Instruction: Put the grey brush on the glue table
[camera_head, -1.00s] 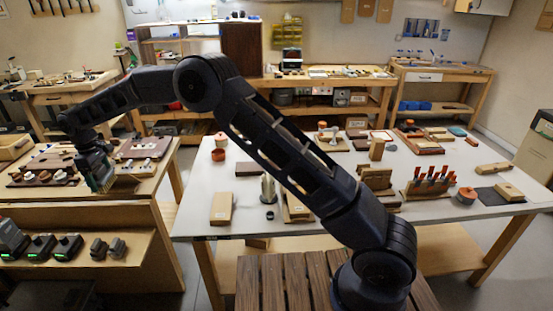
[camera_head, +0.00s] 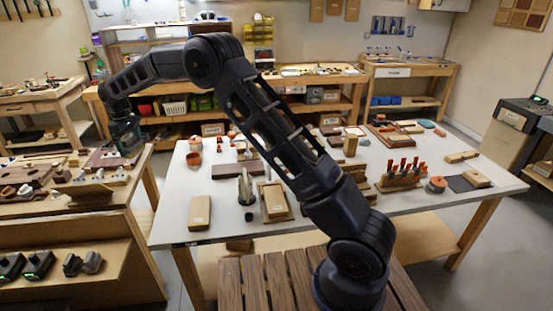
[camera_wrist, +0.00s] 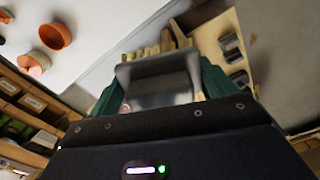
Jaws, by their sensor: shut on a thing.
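My gripper (camera_head: 129,150) is over the far right part of the left wooden bench (camera_head: 75,193) in the head view, left of the white-topped table (camera_head: 330,216). In the wrist view the green fingers of my gripper (camera_wrist: 158,92) are shut on a grey, blocky thing (camera_wrist: 160,78), which looks like the grey brush. Its bristles cannot be made out, and in the head view it is not clearly visible. No label shows which table is the glue table.
The white-topped table holds terracotta pots (camera_head: 194,159), a grey cone-shaped thing (camera_head: 245,188), wooden blocks (camera_head: 200,212) and a rack of red-handled tools (camera_head: 401,174). A slatted wooden surface (camera_head: 270,283) is in front. A floor gap separates bench and table.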

